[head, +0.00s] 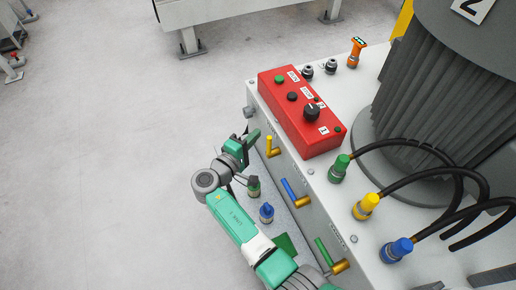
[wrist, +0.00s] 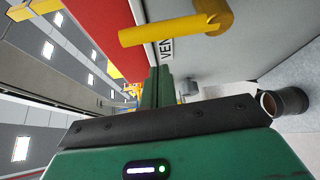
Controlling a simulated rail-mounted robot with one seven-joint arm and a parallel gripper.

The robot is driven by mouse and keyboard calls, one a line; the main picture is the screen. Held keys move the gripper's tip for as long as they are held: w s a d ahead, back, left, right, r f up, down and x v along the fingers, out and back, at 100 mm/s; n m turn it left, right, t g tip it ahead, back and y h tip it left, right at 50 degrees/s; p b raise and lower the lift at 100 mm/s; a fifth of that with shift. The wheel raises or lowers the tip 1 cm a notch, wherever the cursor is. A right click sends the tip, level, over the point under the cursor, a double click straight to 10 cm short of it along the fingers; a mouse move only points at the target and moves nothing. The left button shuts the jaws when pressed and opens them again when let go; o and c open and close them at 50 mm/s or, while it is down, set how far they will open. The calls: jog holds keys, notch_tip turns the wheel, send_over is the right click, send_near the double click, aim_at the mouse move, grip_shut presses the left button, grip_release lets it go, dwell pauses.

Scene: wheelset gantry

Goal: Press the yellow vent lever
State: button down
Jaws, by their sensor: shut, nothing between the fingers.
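The yellow vent lever (head: 269,144) stands up from its brass-coloured valve on the side face of the white cabinet, in the head view. In the wrist view the lever (wrist: 165,31) crosses the upper middle as a yellow bar, with part of a "VENT" label (wrist: 166,48) beside it. My gripper (head: 255,134) is just left of the lever and apart from it. In the wrist view its green fingers (wrist: 157,75) are together with nothing between them, and the lever lies above the fingertips in the picture.
A red control box (head: 296,127) sits on top of the cabinet. A blue lever (head: 290,190) and a green lever (head: 322,250) share the side face. Green and blue fittings (head: 267,212) stand below. Open floor lies to the left.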

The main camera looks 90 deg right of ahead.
jog(key=p+v, duration=0.4)
jog(key=v, duration=0.6)
jog(key=shift+w+d, duration=0.2)
jog(key=shift+f, duration=0.1)
